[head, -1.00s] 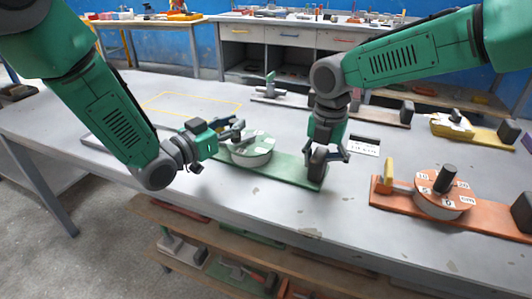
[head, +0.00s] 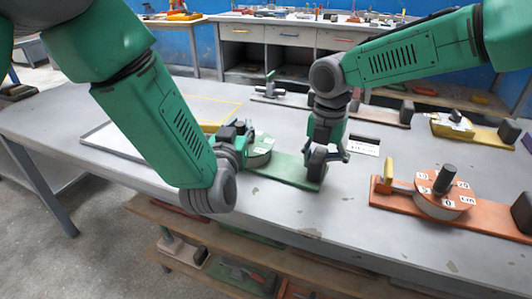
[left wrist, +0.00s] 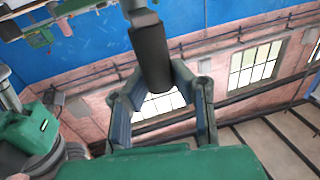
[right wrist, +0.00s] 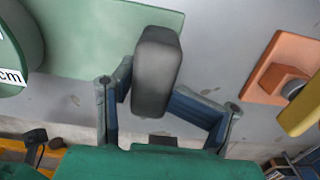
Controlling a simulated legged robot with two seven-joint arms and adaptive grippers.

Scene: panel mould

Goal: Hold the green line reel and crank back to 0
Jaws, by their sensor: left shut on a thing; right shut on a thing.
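The green line reel (head: 262,157) sits on its green base board (head: 292,170) on the table; my left arm covers its left part. My left gripper (head: 236,132) is at the far left side of the reel top. In the left wrist view it is shut on the dark crank handle (left wrist: 152,55), which stands between its fingers (left wrist: 154,82). My right gripper (head: 326,158) is shut on the dark block (right wrist: 157,70) at the right end of the green board; its fingers (right wrist: 160,98) flank the block. The reel's reading is hidden in the head view.
An orange reel (head: 444,197) on an orange board stands at the right. A yellow reel (head: 452,125) is behind it. A printed white card (head: 365,146) lies near my right gripper. A shelf (head: 290,258) with more parts runs below the table's front edge.

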